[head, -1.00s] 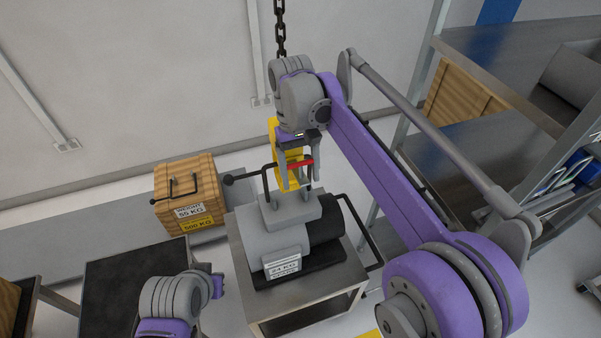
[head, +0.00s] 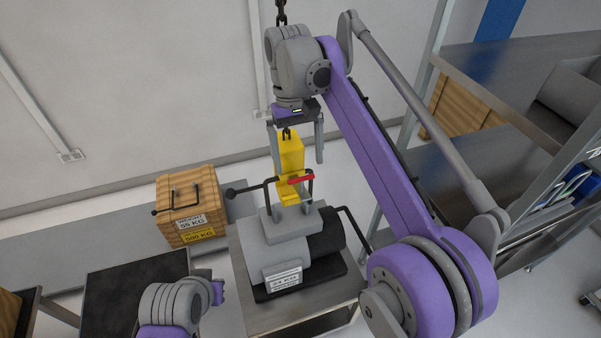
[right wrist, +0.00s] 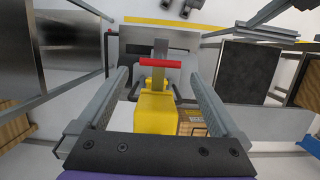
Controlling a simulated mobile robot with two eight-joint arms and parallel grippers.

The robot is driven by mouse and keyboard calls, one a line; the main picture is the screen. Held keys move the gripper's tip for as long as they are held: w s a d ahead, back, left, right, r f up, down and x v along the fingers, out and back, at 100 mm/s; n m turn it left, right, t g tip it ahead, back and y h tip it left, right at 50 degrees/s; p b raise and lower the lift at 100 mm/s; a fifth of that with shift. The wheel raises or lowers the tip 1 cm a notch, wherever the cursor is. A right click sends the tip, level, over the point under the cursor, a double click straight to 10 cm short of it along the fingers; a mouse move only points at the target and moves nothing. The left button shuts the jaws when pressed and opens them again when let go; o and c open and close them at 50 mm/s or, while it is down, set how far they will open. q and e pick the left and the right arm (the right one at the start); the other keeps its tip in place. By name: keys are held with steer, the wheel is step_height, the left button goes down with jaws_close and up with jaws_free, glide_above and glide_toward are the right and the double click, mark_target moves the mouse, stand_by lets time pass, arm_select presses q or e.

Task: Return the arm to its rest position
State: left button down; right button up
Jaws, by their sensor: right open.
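A red lever or latch (head: 301,180) shows at the block's lower end, and also in the right wrist view (right wrist: 160,62). The block hangs from a chain (head: 281,12), just above the grey motor (head: 275,245); whether it is hooked on cannot be told. My left arm shows at the lower left; its fingers cannot be made out.
The motor stands on a metal cart (head: 262,315). A wooden weight crate (head: 188,205) is left of it. A dark-topped table (head: 120,300) is at lower left. Metal shelving (head: 510,60) fills the right side, close to my right arm.

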steer(key=shift+v, duration=1.15)
steer(key=shift+d, duration=0.15)
steer(key=s+d+f+m+t, duration=0.3)
steer(key=s+d+f+t, duration=0.5)
steer(key=s+d+f, duration=0.9)
step_height(320, 180, down, 3)
steer(key=s, duration=0.2)
steer(key=shift+s+m+t+y, duration=0.3)
steer(key=shift+s+t+y, duration=0.1)
